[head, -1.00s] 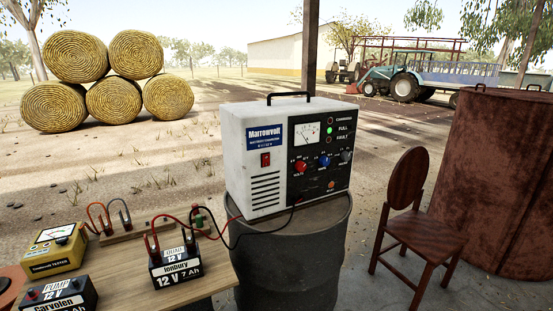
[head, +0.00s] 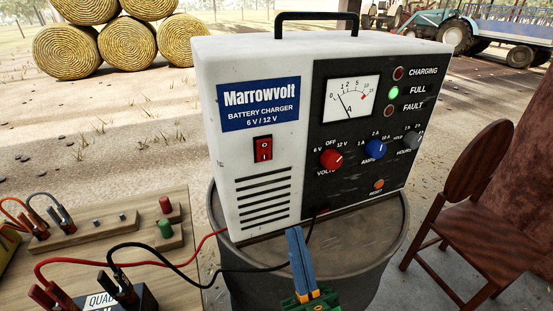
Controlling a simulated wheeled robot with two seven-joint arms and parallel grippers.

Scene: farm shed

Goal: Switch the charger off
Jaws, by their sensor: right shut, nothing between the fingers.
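The Marrowvolt battery charger (head: 206,100) stands upright on a grey drum (head: 385,240). Its red rocker switch (head: 263,149) is on the white front panel below the blue label; I cannot tell which side is pressed. The green FULL light (head: 394,92) is lit; CHARGING and FAULT look dark. The meter (head: 349,99) needle points toward the low end. My right gripper (head: 295,231) comes in from the bottom, with blue fingers shut and empty. Its tips appear in front of the charger's lower edge, below and right of the switch. My left gripper is not in view.
Red and black leads (head: 160,262) run from the charger to clips on a battery (head: 135,300) at bottom left, on a wooden table (head: 185,265). A wooden chair (head: 480,215) stands at right. Dials and an orange button (head: 379,184) are on the black panel.

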